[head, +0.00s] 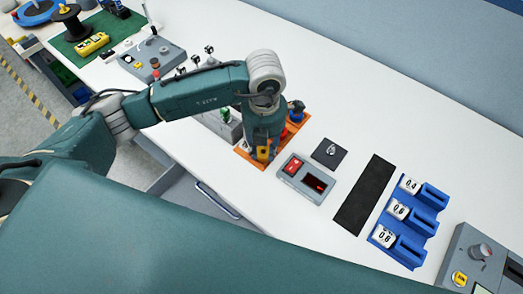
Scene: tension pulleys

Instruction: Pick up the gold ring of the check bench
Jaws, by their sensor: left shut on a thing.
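My left gripper (266,148) points down over an orange tray (247,156) in the middle of the bench. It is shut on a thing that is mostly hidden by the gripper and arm. A small yellow piece (264,153) shows at the fingertips; I cannot tell whether it is the gold ring. A small pale, silvery ring-like item (331,150) lies on a dark square pad (322,157) to the right. My right gripper is not in view.
A grey box with a red switch and dark display (306,179) stands right of the tray. A black strip (364,195) and a blue rack with numbered white blocks (427,195) lie further right. Blue and red items (297,112) stand close behind the gripper. The white bench (360,110) is clear behind.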

